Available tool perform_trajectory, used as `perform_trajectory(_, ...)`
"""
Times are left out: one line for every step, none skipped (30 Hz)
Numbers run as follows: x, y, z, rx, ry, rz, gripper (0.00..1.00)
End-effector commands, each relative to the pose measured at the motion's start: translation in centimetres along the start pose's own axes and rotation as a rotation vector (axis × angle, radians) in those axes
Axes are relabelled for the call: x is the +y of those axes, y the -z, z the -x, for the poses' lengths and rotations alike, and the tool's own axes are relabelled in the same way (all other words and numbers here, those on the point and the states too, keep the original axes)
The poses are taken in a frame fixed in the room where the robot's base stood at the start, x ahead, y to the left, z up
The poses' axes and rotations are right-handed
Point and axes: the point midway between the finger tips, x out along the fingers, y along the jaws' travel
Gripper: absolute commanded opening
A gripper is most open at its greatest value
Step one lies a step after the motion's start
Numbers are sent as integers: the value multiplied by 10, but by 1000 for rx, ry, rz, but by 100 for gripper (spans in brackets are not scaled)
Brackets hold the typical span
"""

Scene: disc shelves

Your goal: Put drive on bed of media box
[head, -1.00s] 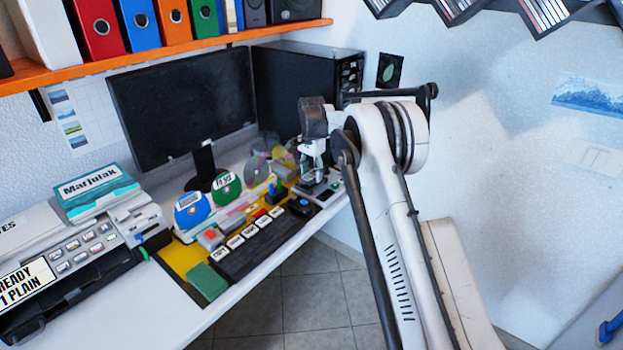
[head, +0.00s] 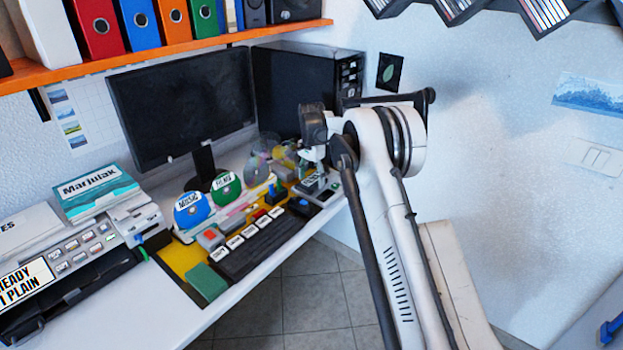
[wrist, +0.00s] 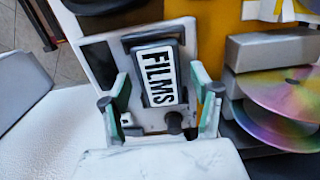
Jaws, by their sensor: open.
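In the wrist view my gripper (wrist: 161,108) is open, its two green-padded fingers spread on either side of a dark block with a white FILMS label (wrist: 160,76). The block sits in or on a grey and white holder, with a dark knob (wrist: 173,122) near its lower end. I cannot tell whether the fingers touch it, or which part is the drive and which is the media box. In the head view my gripper (head: 315,160) is low over the right end of the desk, above a small grey device (head: 318,185); its fingers are mostly hidden.
Rainbow discs (wrist: 285,95) stand in a grey rack close to the right of my gripper. A black strip of labelled keys (head: 255,240), blue MUSIC disc (head: 192,209) and green FILMS disc (head: 226,188) lie left. The monitor (head: 180,105) and black tower (head: 300,85) stand behind.

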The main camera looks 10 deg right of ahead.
Motion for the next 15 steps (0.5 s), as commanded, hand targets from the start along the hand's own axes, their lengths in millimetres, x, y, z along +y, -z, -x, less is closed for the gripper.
perform_trajectory(0,0,4,0,0,0,60)
perform_trajectory(0,0,7,0,0,0,60)
perform_trajectory(0,0,12,0,0,0,60)
perform_trajectory(0,0,16,0,0,0,60)
perform_trajectory(0,0,21,0,0,0,60)
perform_trajectory(0,0,29,0,0,0,60)
perform_trajectory(0,0,34,0,0,0,60)
perform_trajectory(0,0,41,0,0,0,60)
perform_trajectory(0,0,49,0,0,0,60)
perform_trajectory(0,0,55,0,0,0,60)
perform_trajectory(0,0,62,0,0,0,60)
perform_trajectory(0,0,70,0,0,0,60)
perform_trajectory(0,0,76,0,0,0,60)
perform_trajectory(0,0,81,0,0,0,60)
perform_trajectory(0,0,88,0,0,0,60)
